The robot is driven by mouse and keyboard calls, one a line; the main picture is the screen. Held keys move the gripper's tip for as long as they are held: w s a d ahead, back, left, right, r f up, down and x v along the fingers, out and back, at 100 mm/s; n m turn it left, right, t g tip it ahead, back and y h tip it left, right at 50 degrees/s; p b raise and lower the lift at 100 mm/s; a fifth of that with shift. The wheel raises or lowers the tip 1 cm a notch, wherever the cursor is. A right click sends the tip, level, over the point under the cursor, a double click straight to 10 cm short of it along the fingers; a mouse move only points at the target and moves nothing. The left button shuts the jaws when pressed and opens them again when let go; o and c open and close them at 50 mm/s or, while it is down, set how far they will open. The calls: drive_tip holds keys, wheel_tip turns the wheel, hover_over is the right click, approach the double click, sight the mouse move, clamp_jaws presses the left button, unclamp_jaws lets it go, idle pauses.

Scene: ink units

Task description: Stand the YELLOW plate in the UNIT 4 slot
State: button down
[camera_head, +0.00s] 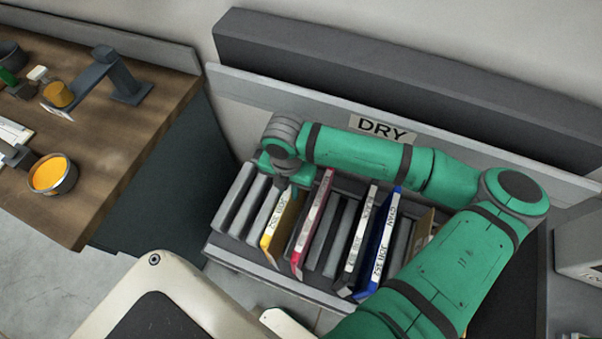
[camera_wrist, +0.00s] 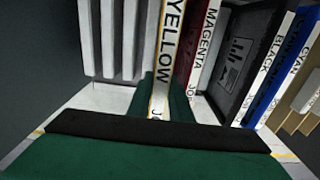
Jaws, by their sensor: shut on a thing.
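The yellow plate (camera_head: 274,229) stands upright in the left part of the DRY rack (camera_head: 238,252), its white labelled edge facing out. In the wrist view the yellow plate (camera_wrist: 169,50) shows its YELLOW label, and its lower end is between the green fingers. My gripper (camera_head: 290,180) is shut on it at the rack; in the wrist view my gripper (camera_wrist: 160,100) fills the bottom. My arm hides part of the rack. No slot marked UNIT 4 shows in either view.
A magenta plate (camera_head: 311,225) stands just right of the yellow one, then black (camera_head: 357,240) and cyan (camera_head: 382,245) plates. Grey dividers separate them. A wooden bench (camera_head: 125,145) at left holds an orange ink pot (camera_head: 52,175). Floor shows between bench and rack.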

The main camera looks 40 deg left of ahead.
drive_tip(key=shift+w+f, duration=0.1)
drive_tip(key=shift+w, duration=0.25)
wheel_tip(320, 180, down, 9)
idle(0.7)
drive_tip(key=shift+f, duration=0.15)
idle(0.6)
drive_tip(key=shift+s, duration=0.1)
drive_tip(key=c, duration=1.5)
unclamp_jaws()
drive_tip(key=shift+f, duration=0.1)
wheel_tip(320, 180, up, 11)
drive_tip(key=shift+f, duration=0.1)
